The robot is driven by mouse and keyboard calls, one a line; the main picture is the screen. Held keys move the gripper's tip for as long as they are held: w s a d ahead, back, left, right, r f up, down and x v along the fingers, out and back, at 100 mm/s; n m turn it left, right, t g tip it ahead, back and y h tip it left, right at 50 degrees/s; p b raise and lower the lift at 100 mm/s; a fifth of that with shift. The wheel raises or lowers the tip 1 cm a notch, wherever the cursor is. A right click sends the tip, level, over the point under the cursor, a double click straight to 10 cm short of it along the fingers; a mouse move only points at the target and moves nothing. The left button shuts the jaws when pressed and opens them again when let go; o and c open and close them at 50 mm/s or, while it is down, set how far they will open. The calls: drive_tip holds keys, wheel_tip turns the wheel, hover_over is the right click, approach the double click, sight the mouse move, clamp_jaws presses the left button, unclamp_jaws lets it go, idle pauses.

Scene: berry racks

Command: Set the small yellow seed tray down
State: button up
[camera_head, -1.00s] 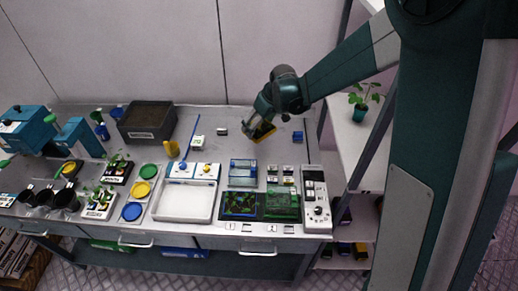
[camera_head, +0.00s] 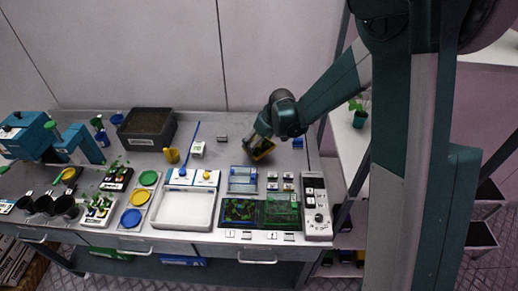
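The small yellow seed tray (camera_head: 264,152) shows as a dark piece with a yellow edge at the tip of my gripper (camera_head: 256,148). My gripper appears shut on it, though the fingers are small and partly hidden. The tray looks tilted and is over the back right part of the grey workbench (camera_head: 222,152). I cannot tell whether it touches the bench top.
A clear blue-edged box (camera_head: 242,180), a white tray (camera_head: 187,209) and green boards (camera_head: 281,211) stand in front. A blue block (camera_head: 297,143) sits to the right. A dark soil bin (camera_head: 147,127) stands at back left. Bare bench lies left of my gripper.

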sight(260, 146)
drive_tip(key=shift+f, duration=0.1)
drive_tip(key=shift+f, duration=1.75)
drive_tip(key=shift+f, duration=0.2)
drive_tip(key=o, duration=0.9)
drive_tip(key=shift+r, duration=0.25)
drive_tip(key=shift+v, duration=5.95)
